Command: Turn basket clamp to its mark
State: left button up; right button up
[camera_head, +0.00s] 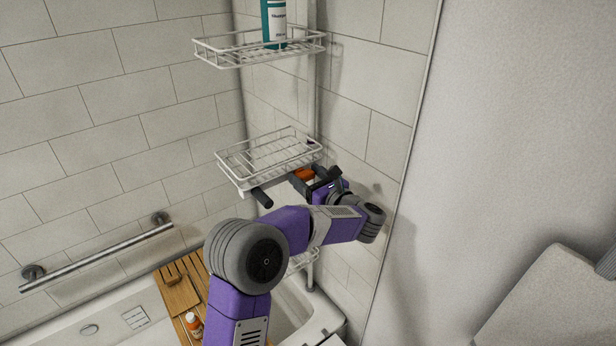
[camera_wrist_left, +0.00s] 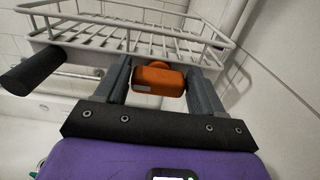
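The orange basket clamp (camera_head: 303,174) sits under the right front part of the middle wire basket (camera_head: 232,172), near the corner pole. In the left wrist view the clamp (camera_wrist_left: 158,82) is an orange block with a small pale patch and a rounded top. My left gripper (camera_head: 316,184) reaches in below the basket. Its two grey fingers (camera_wrist_left: 160,90) stand on either side of the clamp, which nearly fills the gap between them. I cannot tell whether they press on it. No mark is clearly visible. My right gripper is not in view.
A black cylindrical handle (camera_head: 262,197) juts out at the basket's front, left of the gripper; it also shows in the wrist view (camera_wrist_left: 36,70). An upper basket (camera_head: 215,58) holds a teal bottle (camera_head: 274,24). A tiled wall (camera_head: 372,75) is close on the right.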

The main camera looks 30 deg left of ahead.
pick_arm(q)
jog(key=c, duration=0.4)
jog(key=shift+o, duration=0.2)
jog(key=shift+w+d+f+m+b, duration=0.1)
jog(key=shift+f+m+b, duration=0.05)
jog(key=shift+m+b, duration=1.35)
jog(key=shift+w+m+b, duration=0.1)
jog(key=shift+m+b, duration=0.55)
jog(key=shift+m, duration=0.15)
jog(key=m+b, duration=0.1)
jog(key=m, duration=0.1)
jog(key=shift+w+m, duration=0.1)
jog(key=shift+m, duration=0.3)
jog(key=shift+d+m, duration=0.1)
jog(key=shift+m, duration=0.8)
jog(key=m, duration=0.2)
jog(key=shift+w+m, duration=0.1)
jog(key=shift+m, duration=0.3)
jog(key=m, duration=0.2)
jog(key=shift+f+m+p, duration=0.15)
jog(key=shift+m+p, duration=0.15)
jog(key=shift+w+f+m+p, duration=0.15)
jog(key=shift+m+p, duration=0.45)
jog(key=shift+m, duration=1.1)
